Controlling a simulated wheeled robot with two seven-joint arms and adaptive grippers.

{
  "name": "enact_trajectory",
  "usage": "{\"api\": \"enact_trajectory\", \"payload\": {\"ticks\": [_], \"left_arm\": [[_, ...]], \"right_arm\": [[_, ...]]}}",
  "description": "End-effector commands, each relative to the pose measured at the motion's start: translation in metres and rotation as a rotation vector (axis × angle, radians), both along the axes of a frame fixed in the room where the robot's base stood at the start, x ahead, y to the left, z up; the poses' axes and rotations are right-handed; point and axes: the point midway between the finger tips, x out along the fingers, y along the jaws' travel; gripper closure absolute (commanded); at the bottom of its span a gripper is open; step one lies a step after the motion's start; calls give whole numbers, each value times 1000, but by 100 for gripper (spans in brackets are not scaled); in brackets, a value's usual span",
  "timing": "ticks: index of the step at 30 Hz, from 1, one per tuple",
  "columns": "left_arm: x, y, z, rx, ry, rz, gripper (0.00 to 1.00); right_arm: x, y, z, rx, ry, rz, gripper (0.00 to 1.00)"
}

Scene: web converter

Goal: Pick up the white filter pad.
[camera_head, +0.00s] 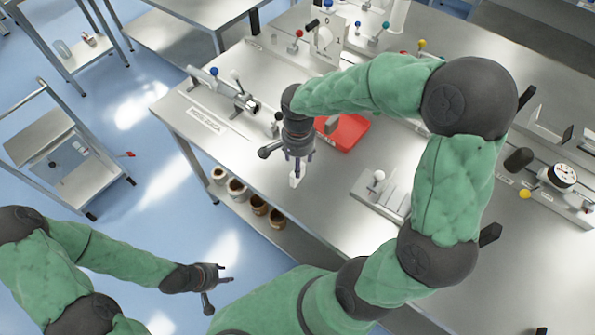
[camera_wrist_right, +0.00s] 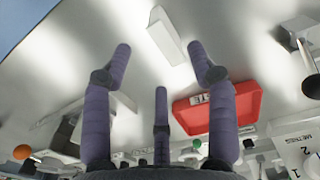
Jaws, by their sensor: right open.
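The white filter pad (camera_head: 295,181) is a small pale block on the steel table, near its front edge. In the right wrist view the pad (camera_wrist_right: 166,36) stands just beyond my fingertips, between the two outer fingers and apart from them. My right gripper (camera_head: 299,160) points down right above the pad, partly covering it in the head view. In the right wrist view my right gripper (camera_wrist_right: 160,62) has its three fingers spread and empty. My left gripper (camera_head: 224,274) is away from the table, over the floor, with its fingers apart and empty.
A red tray (camera_head: 352,134) lies just behind the right gripper. A fixture with a metal cylinder (camera_head: 228,92) stands at the table's left, and a plate with a white knob (camera_head: 372,187) at the right. Brown pots (camera_head: 258,205) sit on the shelf below.

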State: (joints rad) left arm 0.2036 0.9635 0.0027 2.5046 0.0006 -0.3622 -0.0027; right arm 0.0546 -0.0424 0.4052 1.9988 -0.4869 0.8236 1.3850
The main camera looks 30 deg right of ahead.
Motion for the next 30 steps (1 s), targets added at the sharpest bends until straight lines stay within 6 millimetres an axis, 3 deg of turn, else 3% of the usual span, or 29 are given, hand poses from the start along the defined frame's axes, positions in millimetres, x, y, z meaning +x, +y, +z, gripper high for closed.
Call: {"api": "enact_trajectory", "payload": {"ticks": [3,11,18,29,30], "left_arm": [[1,0,-4,0,-1,-1,60],[1,0,-8,0,-2,0,60],[1,0,-16,0,-2,0,60],[1,0,-17,0,-2,0,60],[1,0,-17,0,-2,0,60]], "right_arm": [[0,-1,-17,-1,2,0,42],[0,-1,-34,0,1,1,42],[0,-3,-68,0,1,2,42],[1,-3,-75,1,-2,1,42],[1,-3,-75,1,-2,1,50]]}}
